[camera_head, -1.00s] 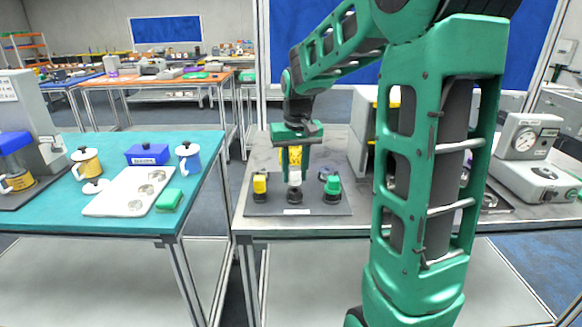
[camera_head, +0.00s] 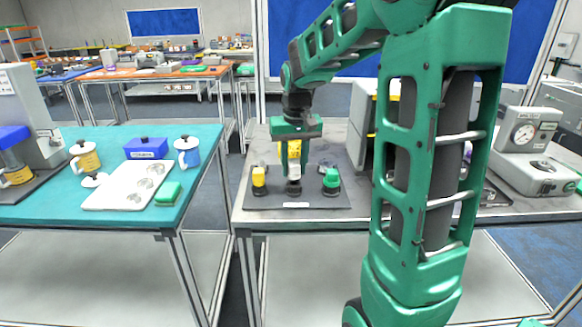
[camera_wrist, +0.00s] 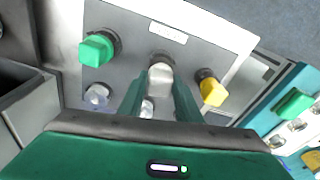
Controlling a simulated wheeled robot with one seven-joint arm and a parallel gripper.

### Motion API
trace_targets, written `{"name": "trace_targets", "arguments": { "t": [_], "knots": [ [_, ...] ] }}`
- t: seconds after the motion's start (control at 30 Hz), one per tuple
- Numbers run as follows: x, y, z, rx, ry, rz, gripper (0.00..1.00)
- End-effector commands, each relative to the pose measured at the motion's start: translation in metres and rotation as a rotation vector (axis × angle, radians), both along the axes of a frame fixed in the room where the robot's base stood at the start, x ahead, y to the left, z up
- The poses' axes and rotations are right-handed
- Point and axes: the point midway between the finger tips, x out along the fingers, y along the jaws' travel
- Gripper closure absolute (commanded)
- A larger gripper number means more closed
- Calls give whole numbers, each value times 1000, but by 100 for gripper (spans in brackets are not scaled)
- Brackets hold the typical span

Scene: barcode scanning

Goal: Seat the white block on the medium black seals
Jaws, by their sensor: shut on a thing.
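The white block (camera_head: 294,173) is between the fingers of my gripper (camera_head: 294,166), which is shut on it. In the head view the block is upright over the middle black seal (camera_head: 294,189) in the front row of the grey plate (camera_head: 271,202). In the wrist view the white block (camera_wrist: 160,77) shows between the fingertips (camera_wrist: 160,86), with the dark ring of the seal (camera_wrist: 162,57) partly visible beyond it. The block covers most of the seal, so I cannot tell whether it is fully down.
A yellow block (camera_head: 259,177) on a black base stands left of the white block, and a green block (camera_head: 331,177) on another stands right. A grey box (camera_wrist: 28,100) is at the wrist view's left. The teal table (camera_head: 140,215) on the left holds a white tray (camera_head: 118,198).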

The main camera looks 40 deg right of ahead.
Motion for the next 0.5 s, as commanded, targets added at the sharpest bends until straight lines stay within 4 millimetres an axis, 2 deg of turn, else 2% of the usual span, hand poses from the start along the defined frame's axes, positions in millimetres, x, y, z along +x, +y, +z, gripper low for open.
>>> {"name": "trace_targets", "arguments": {
  "t": [0.5],
  "knots": [
    [0,1,-5,0,0,1,92]
  ]
}}
